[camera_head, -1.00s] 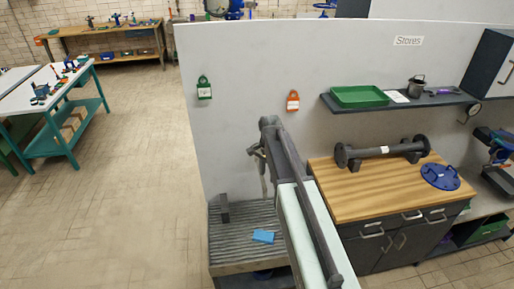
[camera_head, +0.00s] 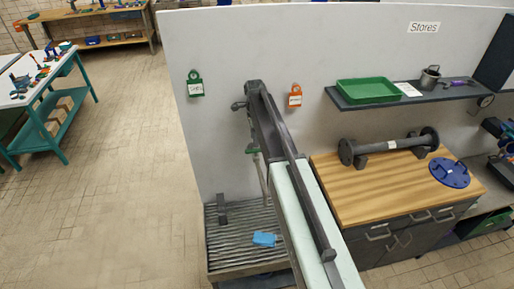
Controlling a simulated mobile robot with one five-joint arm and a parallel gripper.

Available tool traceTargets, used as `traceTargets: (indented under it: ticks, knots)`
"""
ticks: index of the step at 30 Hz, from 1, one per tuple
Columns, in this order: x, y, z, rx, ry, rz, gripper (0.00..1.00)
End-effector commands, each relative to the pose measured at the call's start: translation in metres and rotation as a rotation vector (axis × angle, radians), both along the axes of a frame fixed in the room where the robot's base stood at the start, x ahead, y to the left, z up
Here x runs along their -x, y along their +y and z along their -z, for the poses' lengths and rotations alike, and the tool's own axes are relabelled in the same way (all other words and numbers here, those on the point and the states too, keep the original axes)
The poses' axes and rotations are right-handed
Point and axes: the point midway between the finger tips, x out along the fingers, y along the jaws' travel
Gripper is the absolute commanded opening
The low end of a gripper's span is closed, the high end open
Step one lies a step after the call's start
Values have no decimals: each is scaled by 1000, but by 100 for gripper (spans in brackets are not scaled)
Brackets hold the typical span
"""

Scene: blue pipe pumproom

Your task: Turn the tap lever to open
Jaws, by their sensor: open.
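A thin grey upright pipe (camera_head: 262,176) rises from the grated basin (camera_head: 240,262) against the white wall. A small green part (camera_head: 251,150) at its top looks like the tap lever. My arm hides much of the tap, so the lever's angle cannot be read. My arm reaches up and away from the lower right. My gripper (camera_head: 239,105) shows only as a small dark shape left of the arm's far end, higher in the picture than the green part. It looks apart from it and holds nothing visible. Its fingers are hardly distinguishable.
A blue block (camera_head: 264,239) and a dark bracket (camera_head: 222,213) are on the grating. Green (camera_head: 195,83) and orange (camera_head: 295,95) tags hang on the wall. A wooden counter (camera_head: 375,200) with a flanged pipe (camera_head: 390,146) is at right. The floor at left is clear.

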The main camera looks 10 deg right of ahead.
Motion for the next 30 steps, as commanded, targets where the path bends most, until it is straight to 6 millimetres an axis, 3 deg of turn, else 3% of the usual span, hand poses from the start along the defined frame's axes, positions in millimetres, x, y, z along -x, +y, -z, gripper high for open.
traceTargets:
  ticks: [5,15,25,30]
  knots:
    - [0,-4,19,0,0,5,42]
    - [0,-8,75,0,0,9,42]
    - [0,-9,77,0,0,10,42]
    - [0,-9,77,0,0,10,0]
